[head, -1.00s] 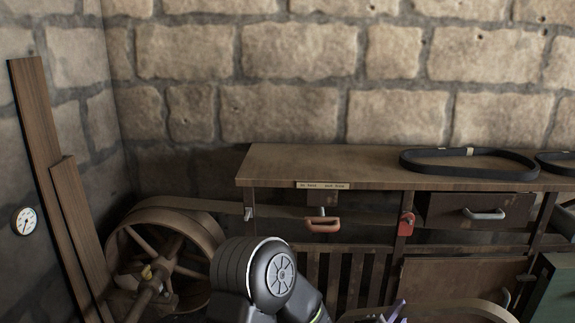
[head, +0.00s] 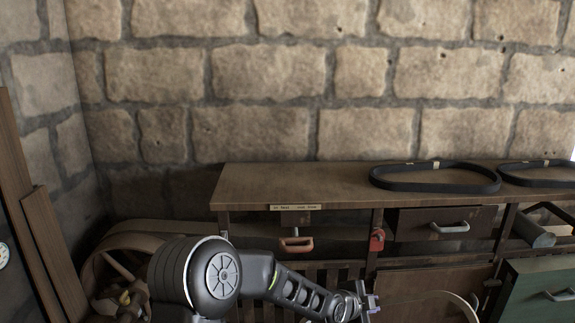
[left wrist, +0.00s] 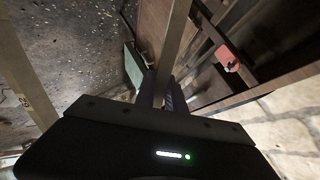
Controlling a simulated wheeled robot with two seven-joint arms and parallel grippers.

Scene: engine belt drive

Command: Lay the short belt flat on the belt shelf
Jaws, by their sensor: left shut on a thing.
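A tan belt loop (head: 440,294) hangs in my left gripper (head: 368,303), in front of the bench's lower doors. I take it for the short belt; its lower part is cut off by the frame. In the left wrist view my gripper (left wrist: 170,92) is shut on the belt's strip (left wrist: 176,38). The belt shelf (head: 300,186) is the long brown wooden top, with a small label on its front edge. It stands above and behind the gripper. My right gripper is out of view.
Two black belts, one on the left (head: 432,187) and one on the right (head: 540,181), lie on the shelf's right part; its left part is bare. A drawer (head: 430,221), a red padlock (head: 377,239) and an orange-brown handle (head: 296,243) are below. A green cabinet (head: 535,290) stands at right.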

